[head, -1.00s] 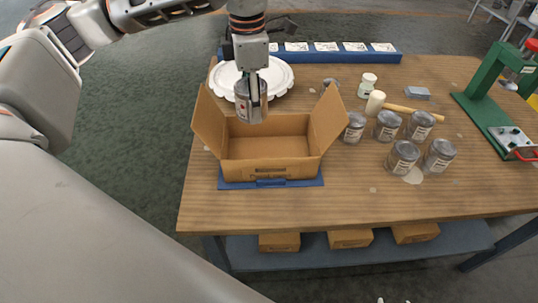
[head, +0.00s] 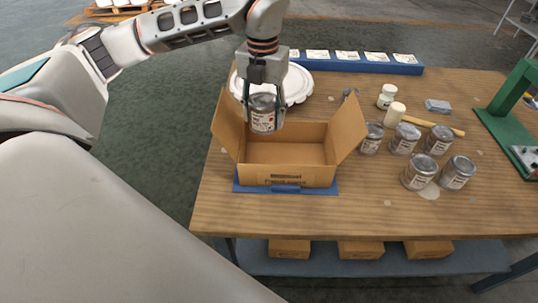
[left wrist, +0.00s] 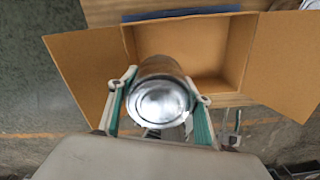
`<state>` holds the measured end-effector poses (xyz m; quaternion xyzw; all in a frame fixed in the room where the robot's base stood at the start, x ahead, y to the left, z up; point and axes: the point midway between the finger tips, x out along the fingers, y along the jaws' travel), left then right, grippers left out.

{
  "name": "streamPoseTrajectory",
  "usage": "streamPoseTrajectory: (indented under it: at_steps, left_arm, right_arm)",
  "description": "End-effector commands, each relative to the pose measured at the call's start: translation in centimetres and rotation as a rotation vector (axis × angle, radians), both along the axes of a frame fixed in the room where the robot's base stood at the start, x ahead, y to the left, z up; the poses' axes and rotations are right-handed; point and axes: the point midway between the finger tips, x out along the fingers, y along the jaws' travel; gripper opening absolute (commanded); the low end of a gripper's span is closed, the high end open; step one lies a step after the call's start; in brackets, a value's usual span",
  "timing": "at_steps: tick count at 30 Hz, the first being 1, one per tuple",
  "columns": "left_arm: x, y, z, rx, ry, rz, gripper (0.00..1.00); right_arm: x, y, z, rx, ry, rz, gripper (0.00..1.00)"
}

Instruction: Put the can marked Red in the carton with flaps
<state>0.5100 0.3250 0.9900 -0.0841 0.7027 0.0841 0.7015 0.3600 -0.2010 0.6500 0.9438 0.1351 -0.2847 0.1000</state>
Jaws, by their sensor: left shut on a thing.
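My left gripper (head: 264,108) is shut on a grey metal can (head: 264,122) with a pale label that has a red mark; the lettering is too small to read. The can is held upright over the back left part of the open carton with flaps (head: 290,177). In the left wrist view the can's round metal end (left wrist: 160,103) shows between the fingers (left wrist: 160,98), with the carton (left wrist: 240,60) beyond it. The carton looks empty where I see inside, and its side flaps stand outward. My right gripper is not in view.
Several similar cans (head: 420,172) stand right of the carton. A white scalloped plate (head: 298,84) and a blue strip with cards (head: 365,65) lie behind. The table front is clear.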

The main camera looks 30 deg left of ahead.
Motion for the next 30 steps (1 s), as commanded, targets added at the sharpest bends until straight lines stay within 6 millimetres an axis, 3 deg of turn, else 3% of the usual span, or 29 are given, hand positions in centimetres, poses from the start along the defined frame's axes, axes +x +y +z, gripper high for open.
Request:
streamPoseTrajectory:
  at_steps: [3, 10, 20, 27, 30]
  left_arm:
    - [-0.1, 0.0, -3.1, -0.001, 0.004, 0.000, 0.18]
    - [0.0, -0.1, -8.0, -0.001, 0.001, -0.002, 0.18]
    - [0.0, -0.1, -10.7, -0.001, -0.001, -0.002, 0.18]
    - [0.0, 0.0, -14.0, -0.001, 0.000, -0.002, 0.18]
    - [0.1, 0.0, -14.3, 0.000, -0.003, -0.002, 0.18]
  right_arm:
    - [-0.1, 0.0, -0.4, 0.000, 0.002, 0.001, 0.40]
    - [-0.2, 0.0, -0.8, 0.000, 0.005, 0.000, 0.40]
    - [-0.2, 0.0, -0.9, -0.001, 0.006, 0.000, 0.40]
    - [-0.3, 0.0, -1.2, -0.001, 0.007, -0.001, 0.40]
    - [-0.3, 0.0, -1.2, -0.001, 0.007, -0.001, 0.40]
